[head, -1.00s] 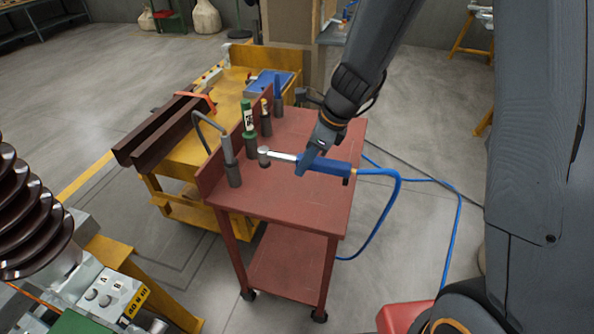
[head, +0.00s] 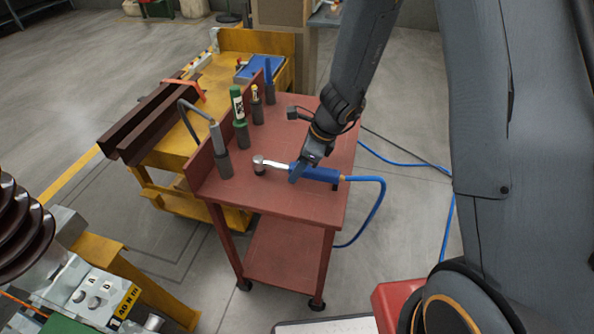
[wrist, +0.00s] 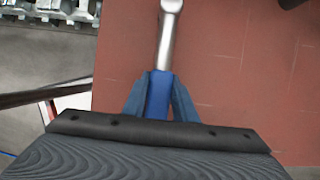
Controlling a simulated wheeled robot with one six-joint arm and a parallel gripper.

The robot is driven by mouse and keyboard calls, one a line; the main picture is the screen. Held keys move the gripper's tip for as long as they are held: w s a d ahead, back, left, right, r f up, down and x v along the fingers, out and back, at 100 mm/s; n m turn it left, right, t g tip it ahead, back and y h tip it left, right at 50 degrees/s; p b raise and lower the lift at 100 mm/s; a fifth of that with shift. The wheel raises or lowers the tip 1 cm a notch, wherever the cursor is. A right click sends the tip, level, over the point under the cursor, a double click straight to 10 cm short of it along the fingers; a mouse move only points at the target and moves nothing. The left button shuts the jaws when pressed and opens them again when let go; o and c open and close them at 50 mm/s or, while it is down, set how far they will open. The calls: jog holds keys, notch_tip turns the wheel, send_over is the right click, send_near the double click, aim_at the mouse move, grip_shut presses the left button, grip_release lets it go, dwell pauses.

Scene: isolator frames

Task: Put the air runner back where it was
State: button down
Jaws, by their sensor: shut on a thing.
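The air runner has a blue handle (head: 321,174), a silver neck and a round head (head: 258,160). A blue hose (head: 381,200) runs from its handle end. My gripper (head: 300,172) is shut on the blue handle near the neck. In the wrist view the blue fingers (wrist: 159,95) close on both sides of the handle, and the silver neck (wrist: 166,42) points away. The tool lies level, low over the red cart top (head: 290,205). I cannot tell whether it touches the top. A dark piece shows just under its head.
Several holders stand along the cart's left side, with a grey bent-hose tool (head: 219,150), a green bottle (head: 238,105) and a small yellow-tipped item (head: 255,95). A yellow cart (head: 170,135) with dark beams stands behind. The front of the red top is clear.

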jog(key=shift+f, duration=0.25)
jog(key=shift+f, duration=0.15)
jog(key=c, duration=1.4)
grip_release()
jog(key=shift+c, duration=0.2)
